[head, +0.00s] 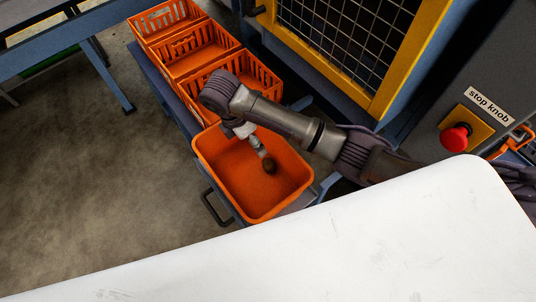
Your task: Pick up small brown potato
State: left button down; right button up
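A small brown potato (270,166) shows over the floor of the open orange bin (210,178), right of its middle. My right arm comes in from the right and bends down over the bin. My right gripper (264,155) points down into the bin, with its tips right at the potato. The fingers are small and dark here, so I cannot tell whether they are closed on the potato or only beside it, or whether it touches the bin floor. No other potato shows in the bin. My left gripper is out of view.
Several slatted orange crates (165,20) stand in a row behind the bin on a blue bench. A yellow-framed mesh guard (350,40) is behind my arm. A red stop knob (456,138) is on the grey cabinet at right. Bare floor (90,180) lies left.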

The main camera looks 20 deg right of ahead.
send_over(268, 162)
jog(key=a, duration=0.2)
jog(key=x, duration=0.2)
jog(key=a+x, duration=0.1)
jog(key=x, duration=0.4)
jog(key=shift+w+a+f, duration=0.15)
jog(key=shift+w, duration=0.2)
jog(key=shift+f, duration=0.5)
jog(key=x, duration=0.5)
jog(key=shift+s+r, duration=0.1)
jog(key=c, duration=0.4)
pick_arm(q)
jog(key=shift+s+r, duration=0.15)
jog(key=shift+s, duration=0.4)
pick_arm(e)
jog(key=c, duration=0.8)
